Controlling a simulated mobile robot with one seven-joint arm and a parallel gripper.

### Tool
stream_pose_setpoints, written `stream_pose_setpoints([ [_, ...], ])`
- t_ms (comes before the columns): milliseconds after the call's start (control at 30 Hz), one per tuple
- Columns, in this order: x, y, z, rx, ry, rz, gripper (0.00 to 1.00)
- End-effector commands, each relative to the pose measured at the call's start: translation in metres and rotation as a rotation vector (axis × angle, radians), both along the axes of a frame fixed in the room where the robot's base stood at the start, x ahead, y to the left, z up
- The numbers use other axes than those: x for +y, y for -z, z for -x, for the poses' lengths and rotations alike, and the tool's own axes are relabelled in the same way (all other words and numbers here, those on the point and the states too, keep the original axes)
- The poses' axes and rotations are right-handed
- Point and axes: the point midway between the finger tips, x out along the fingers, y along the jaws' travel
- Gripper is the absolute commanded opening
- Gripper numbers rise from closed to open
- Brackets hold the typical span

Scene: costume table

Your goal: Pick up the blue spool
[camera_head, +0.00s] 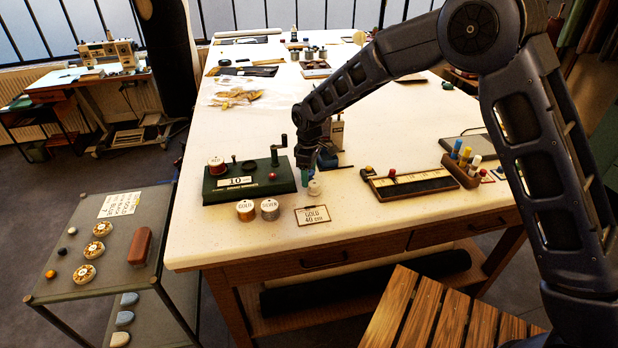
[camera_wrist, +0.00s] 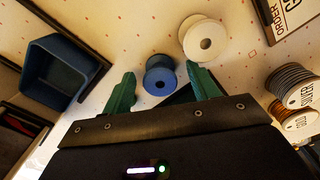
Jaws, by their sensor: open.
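The blue spool (camera_wrist: 159,76) stands on the white table, seen from above in the wrist view, with a dark hole in its centre. My gripper (camera_wrist: 161,84) is open, its two green fingers on either side of the spool with gaps visible. I cannot tell the fingers' height above the table. In the head view my gripper (camera_head: 308,176) reaches down to the table right of the green winder board. There the blue spool is mostly hidden by my gripper and hard to make out.
A white spool (camera_wrist: 205,38) stands very close to the blue one. Silver (camera_head: 270,209) and gold (camera_head: 245,210) spools stand in front of the winder board (camera_head: 220,188). A "GOLD 40 cm" card (camera_head: 312,215) lies nearby. A blue bin (camera_wrist: 58,72) is at left in the wrist view.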

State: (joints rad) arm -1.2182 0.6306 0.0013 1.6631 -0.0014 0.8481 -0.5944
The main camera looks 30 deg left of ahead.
Motion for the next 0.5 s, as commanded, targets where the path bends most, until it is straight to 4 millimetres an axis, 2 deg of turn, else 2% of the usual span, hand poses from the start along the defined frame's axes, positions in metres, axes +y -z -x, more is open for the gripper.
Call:
stream_pose_setpoints([
  [167, 0.0001, -0.0005, 0.0001, 0.000, 0.000, -0.001, 0.58],
  [400, 0.0000, -0.0007, 0.0001, 0.000, 0.000, 0.000, 0.12],
  [500, 0.0000, -0.0008, 0.0002, 0.000, 0.000, 0.000, 0.12],
])
